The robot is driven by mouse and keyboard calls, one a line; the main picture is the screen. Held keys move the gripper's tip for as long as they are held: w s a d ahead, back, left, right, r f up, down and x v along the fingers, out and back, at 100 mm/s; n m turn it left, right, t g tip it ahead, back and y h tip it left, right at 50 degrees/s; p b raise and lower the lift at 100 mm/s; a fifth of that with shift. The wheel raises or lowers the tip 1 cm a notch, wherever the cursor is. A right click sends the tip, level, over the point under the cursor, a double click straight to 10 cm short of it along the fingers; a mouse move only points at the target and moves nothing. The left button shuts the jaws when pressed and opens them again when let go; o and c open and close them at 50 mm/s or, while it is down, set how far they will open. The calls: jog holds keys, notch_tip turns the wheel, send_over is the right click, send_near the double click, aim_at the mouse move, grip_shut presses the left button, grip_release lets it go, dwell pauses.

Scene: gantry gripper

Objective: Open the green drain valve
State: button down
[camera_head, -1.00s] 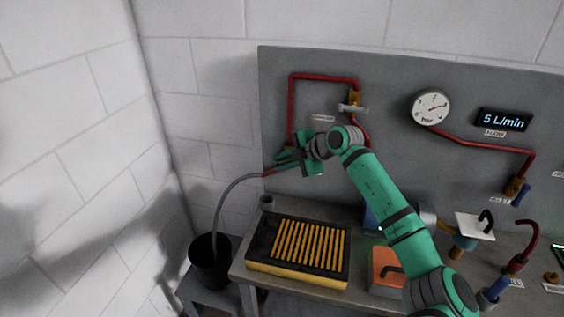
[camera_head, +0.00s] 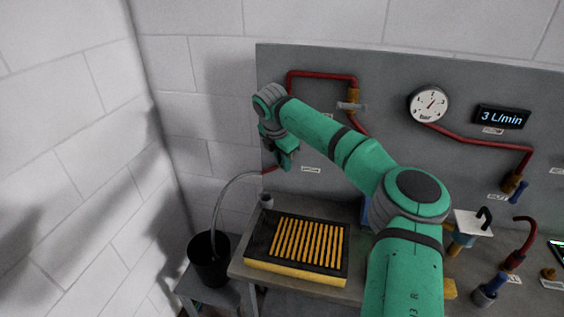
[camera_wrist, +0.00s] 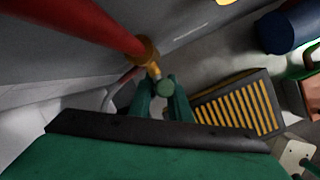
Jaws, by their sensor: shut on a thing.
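A grey hose (camera_head: 226,190) runs from beside the gripper down into a black bucket (camera_head: 209,260).
A black tray with yellow slats (camera_head: 297,271) lies on the bench below the gripper. The flow display (camera_head: 501,117) reads 3 L/min, beside a round gauge (camera_head: 429,103). Another valve (camera_head: 351,106) sits on the red pipe. My arm covers the bench's middle.

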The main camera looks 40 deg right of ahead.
jog(key=shift+s+d+f+g+h, duration=0.15)
jog(key=shift+s+d+g+h, duration=0.1)
jog(key=shift+g+h, duration=0.5)
jog(key=shift+a, duration=0.1)
jog(key=c, duration=1.8)
grip_release()
jog(key=shift+s+d, duration=0.1)
jog(key=shift+d, duration=0.1)
jog(key=shift+o, duration=0.2)
jog(key=shift+w+a, duration=0.25)
